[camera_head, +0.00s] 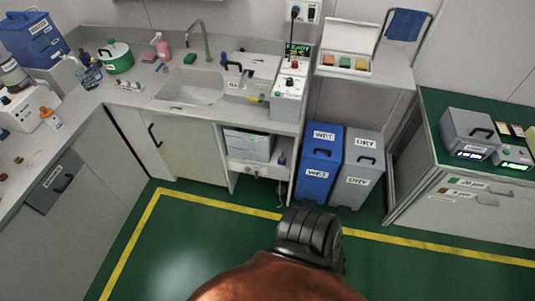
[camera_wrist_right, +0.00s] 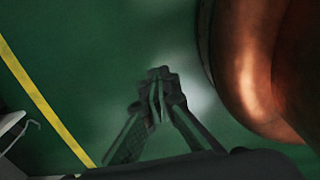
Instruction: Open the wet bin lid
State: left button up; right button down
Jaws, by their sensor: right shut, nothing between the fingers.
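The wet bin (camera_head: 315,177) is a blue upright bin labelled WET, standing on the green floor beside the sink counter in the head view. Its lid (camera_head: 324,150) looks closed, with a dark handle on top. My right gripper (camera_wrist_right: 158,75) shows in the right wrist view with its fingers together and nothing between them, over green floor. The wet bin is not visible in the wrist view. In the head view my copper and black arm part reaches up from the bottom, in front of the bins. My left gripper is not in view.
A grey bin (camera_head: 352,190) labelled DRY stands right beside the wet bin. An open shelf under the sink counter (camera_head: 262,172) is to the left. A green-topped cabinet (camera_head: 450,207) is to the right. The green floor (camera_head: 205,245) with yellow lines is clear in front.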

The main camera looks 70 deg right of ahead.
aim_at(323, 142)
jog(key=u, duration=0.35)
jog(key=k, duration=1.4)
jog(key=z, duration=1.5)
jog(key=i, duration=0.5)
